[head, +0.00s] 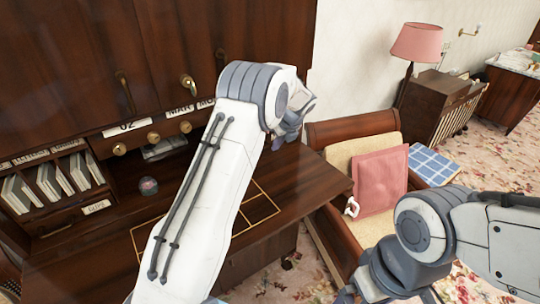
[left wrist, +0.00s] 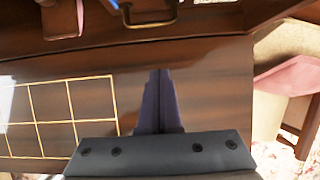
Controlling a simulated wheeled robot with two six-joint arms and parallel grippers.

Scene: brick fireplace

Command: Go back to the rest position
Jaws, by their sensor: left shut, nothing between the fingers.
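My left arm reaches in from the left across a dark wooden desk (head: 295,190). My left gripper (head: 290,125) is partly hidden behind the arm's wrist in the head view. In the left wrist view, the left gripper (left wrist: 159,100) shows its two dark fingers pressed together over the desk surface (left wrist: 215,85), with nothing between them. My right arm is at the lower right of the head view. The right gripper's fingers are mostly cut off by the bottom edge, so their state cannot be made out.
A cabinet (head: 60,60) with drawers and letter slots (head: 60,180) stands behind the desk. A gold grid (head: 262,207) marks the desktop. A chair with a pink cushion (head: 378,180) stands right of the desk. A pink lamp (head: 418,42) stands further back. Patterned carpet (head: 490,150) lies open at right.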

